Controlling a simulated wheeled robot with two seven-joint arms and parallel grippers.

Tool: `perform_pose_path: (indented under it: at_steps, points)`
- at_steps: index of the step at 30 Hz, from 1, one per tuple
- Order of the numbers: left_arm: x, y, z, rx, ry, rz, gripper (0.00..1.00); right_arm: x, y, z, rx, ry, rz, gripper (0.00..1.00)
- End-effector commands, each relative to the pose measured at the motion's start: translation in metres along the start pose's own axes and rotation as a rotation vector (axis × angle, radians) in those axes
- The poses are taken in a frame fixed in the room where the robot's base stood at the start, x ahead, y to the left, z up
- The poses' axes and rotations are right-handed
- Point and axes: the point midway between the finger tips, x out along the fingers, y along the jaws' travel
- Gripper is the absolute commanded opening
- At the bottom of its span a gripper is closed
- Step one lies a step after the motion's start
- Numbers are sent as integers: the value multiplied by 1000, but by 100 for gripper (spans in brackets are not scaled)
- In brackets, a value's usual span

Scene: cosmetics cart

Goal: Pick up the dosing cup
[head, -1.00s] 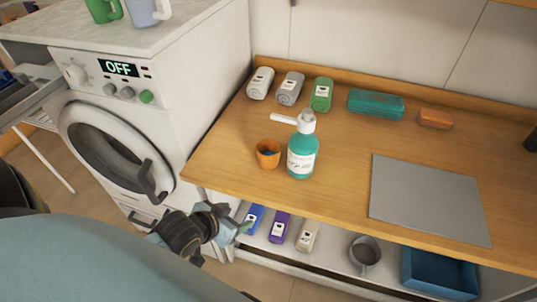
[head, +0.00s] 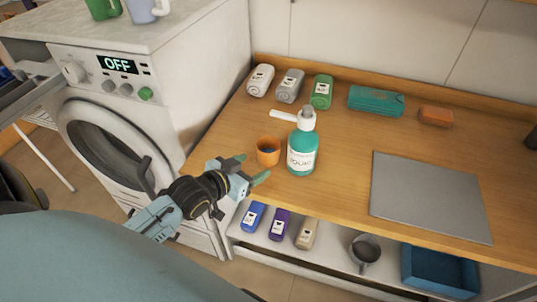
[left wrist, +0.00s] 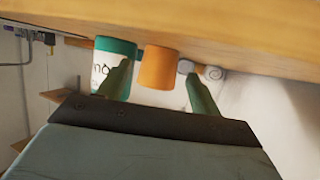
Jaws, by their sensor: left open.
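The dosing cup, a small orange cup (head: 268,151), stands upright on the wooden counter, just left of a teal pump bottle (head: 302,152). In the left wrist view the orange cup (left wrist: 158,67) appears between the two green fingers (left wrist: 163,88), with the teal bottle (left wrist: 113,68) behind the finger on the left. My right gripper is not in view.
A washing machine (head: 165,90) stands left.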

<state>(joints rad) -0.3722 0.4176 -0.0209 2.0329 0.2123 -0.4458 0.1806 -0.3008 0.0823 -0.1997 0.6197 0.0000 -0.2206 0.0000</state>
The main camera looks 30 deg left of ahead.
Motion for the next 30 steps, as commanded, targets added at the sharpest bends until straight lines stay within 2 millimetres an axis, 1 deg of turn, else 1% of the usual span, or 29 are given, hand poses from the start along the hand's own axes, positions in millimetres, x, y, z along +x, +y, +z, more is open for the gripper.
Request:
perform_pose_path:
  at_steps: [1, 8, 15, 18, 21, 27, 30]
  points:
    - [6, 0, 0, 0, 1, 0, 65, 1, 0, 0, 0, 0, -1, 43]
    - [20, -1, -1, 0, 0, 0, 65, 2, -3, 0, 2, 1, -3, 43]
    - [52, -3, -5, -1, 1, 0, 65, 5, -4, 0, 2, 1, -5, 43]
    - [62, -3, -5, -1, 0, 0, 65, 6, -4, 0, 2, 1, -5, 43]
    - [65, -3, -4, 0, -1, 0, 65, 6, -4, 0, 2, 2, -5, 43]
    - [65, -3, -4, 0, -1, 0, 65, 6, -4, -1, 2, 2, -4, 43]
    - [65, -3, -4, 0, -1, 0, 51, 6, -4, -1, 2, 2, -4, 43]
